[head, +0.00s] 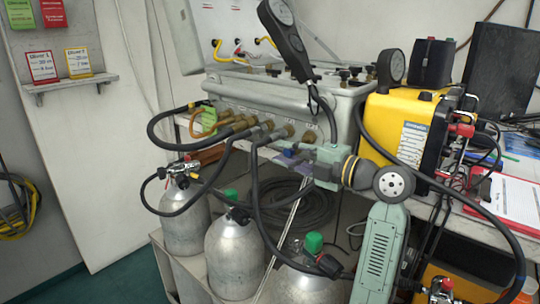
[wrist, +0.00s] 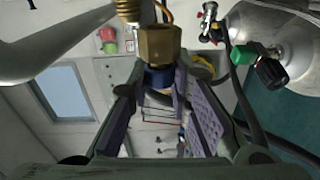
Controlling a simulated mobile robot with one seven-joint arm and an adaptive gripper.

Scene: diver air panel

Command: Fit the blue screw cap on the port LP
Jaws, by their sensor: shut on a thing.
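My gripper (head: 298,152) is at the front of the air panel (head: 345,100), just below its right-hand ports. In the wrist view my gripper (wrist: 160,100) is shut on the blue screw cap (wrist: 158,77), which sits between the purple finger pads. The cap also shows as a small blue spot in the head view (head: 288,153). A brass hex fitting (wrist: 160,45) stands directly ahead of the cap, lined up closely with it. I cannot tell whether they touch. A brass port (head: 309,137) is above the gripper in the head view. I cannot read which port is LP.
Black hoses (head: 256,185) hang from neighbouring ports, close to my gripper. Grey cylinders (head: 235,255) stand below. A yellow case (head: 405,125) is on the bench at right. In the wrist view a cylinder with a green-and-black valve (wrist: 265,65) is at upper right.

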